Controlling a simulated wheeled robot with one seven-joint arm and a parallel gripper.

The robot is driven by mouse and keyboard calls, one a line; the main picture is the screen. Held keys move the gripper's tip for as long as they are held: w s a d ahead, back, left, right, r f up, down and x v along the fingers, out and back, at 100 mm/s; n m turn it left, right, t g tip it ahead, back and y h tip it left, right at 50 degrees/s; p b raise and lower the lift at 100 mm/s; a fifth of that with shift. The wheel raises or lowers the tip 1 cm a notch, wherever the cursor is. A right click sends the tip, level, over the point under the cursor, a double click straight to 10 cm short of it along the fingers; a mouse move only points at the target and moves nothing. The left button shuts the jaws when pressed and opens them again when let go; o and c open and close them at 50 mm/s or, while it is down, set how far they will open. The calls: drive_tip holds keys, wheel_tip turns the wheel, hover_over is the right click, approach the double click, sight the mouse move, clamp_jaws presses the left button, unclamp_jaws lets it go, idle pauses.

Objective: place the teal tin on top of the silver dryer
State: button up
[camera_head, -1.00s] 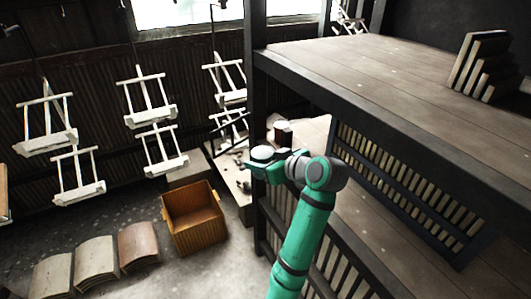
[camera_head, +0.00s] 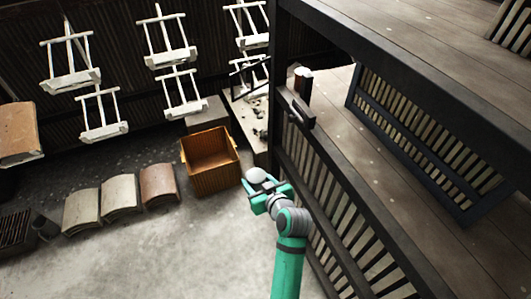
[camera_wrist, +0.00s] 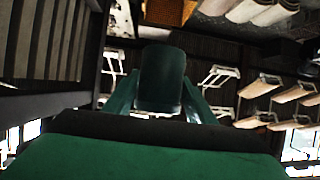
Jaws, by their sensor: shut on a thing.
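My gripper (camera_head: 266,190) is shut on the teal tin, held over the floor left of the slatted railing. In the wrist view the tin (camera_wrist: 162,80) is a dark teal cylinder between the two fingers of my gripper (camera_wrist: 165,100). In the head view only a pale round end of the tin (camera_head: 256,174) shows above the fingers; the rest is hidden by them. I cannot make out a silver dryer in either view.
An open orange-brown crate (camera_head: 212,178) stands on the floor left of my gripper. Curved tiles (camera_head: 118,194) lie further left. White hangers (camera_head: 72,78) hang at the back. A dark wooden railing (camera_head: 330,195) and shelf structure stand close on the right.

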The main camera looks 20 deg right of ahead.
drive_tip(key=s+a+f, duration=0.3)
drive_tip(key=a+f, duration=0.1)
drive_tip(key=f, duration=0.6)
drive_tip(key=s+a+f+m+h, duration=0.1)
drive_tip(key=s+a+f, duration=0.3)
drive_tip(key=f, duration=0.6)
drive_tip(key=s+a+f, duration=0.3)
drive_tip(key=a+f, duration=0.3)
drive_tip(key=f, duration=0.4)
drive_tip(key=shift+s+m+h, duration=0.3)
drive_tip(key=shift+s+h, duration=0.05)
drive_tip(key=shift+h, duration=0.05)
